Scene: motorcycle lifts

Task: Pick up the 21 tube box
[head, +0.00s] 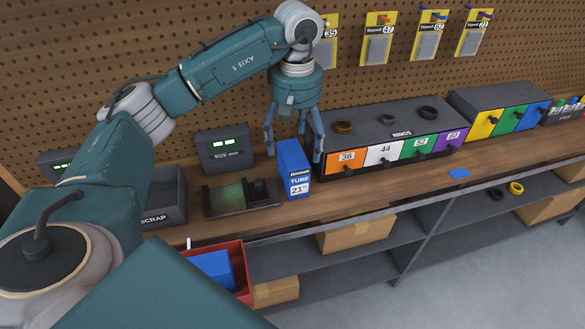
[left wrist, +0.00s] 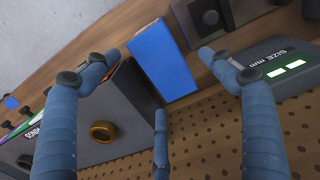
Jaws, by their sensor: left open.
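The 21 tube box (head: 294,172) is a blue upright box with a white "TUBE 21" label, standing on the wooden bench between the scale tray and the rings drawer unit. My left gripper (head: 296,145) is open, pointing down above and around the top of the box, with fingers to its left and right. In the left wrist view the blue box (left wrist: 162,62) shows between the spread fingers of the left gripper (left wrist: 155,75). I cannot tell whether any finger touches it. My right gripper is not in view.
The rings drawer unit (head: 390,135) stands close on the box's right. The dark scale tray (head: 262,194) and size display (head: 224,149) are on its left. A scrap bin (head: 166,205) stands further left. A red bin (head: 241,268) holding a blue item is at the front.

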